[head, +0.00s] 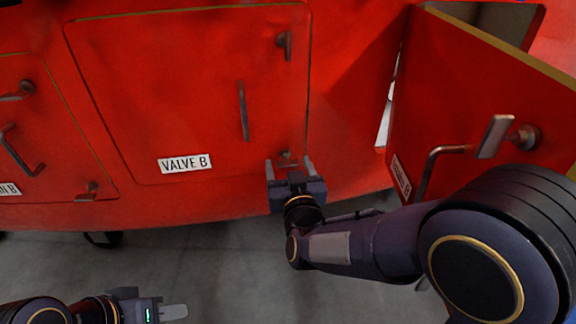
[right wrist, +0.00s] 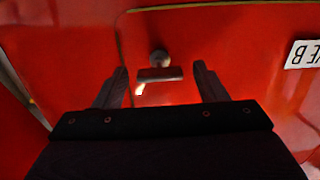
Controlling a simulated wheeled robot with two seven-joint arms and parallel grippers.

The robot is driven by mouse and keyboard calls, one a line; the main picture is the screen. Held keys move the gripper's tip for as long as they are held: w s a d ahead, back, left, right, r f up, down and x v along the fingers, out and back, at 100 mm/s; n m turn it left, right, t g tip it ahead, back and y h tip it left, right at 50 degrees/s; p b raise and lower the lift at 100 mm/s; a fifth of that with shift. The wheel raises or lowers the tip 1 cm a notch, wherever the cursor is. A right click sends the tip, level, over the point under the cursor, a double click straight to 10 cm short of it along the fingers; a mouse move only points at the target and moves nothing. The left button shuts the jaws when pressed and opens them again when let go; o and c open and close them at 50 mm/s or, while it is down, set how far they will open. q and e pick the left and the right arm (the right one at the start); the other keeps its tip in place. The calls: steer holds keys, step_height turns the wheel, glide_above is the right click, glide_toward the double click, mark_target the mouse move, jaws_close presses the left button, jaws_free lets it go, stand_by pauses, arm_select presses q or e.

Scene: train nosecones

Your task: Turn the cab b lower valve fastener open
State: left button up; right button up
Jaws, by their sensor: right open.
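The red VALVE B panel (head: 180,90) is shut flush in the red nosecone. Its lower fastener (head: 286,156), a small dark turn-handle, sits near its bottom right corner, partly hidden by my right gripper in the head view. In the right wrist view the lower fastener (right wrist: 160,74) lies crosswise between the fingertips, with a gap on both sides. My right gripper (head: 290,168) is open and points at it; its fingers also show in the right wrist view (right wrist: 161,75). My left gripper (head: 165,312) is low at the left, away from the panel.
An upper fastener (head: 285,42) and a bar handle (head: 243,110) are on the same panel. At the right a red door (head: 470,90) stands swung open, close above my right arm. Another closed panel (head: 45,130) is at the left. Grey floor (head: 230,265) lies clear below.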

steer(key=shift+w+a, duration=0.1)
steer(key=shift+w, duration=0.7)
steer(key=c, duration=1)
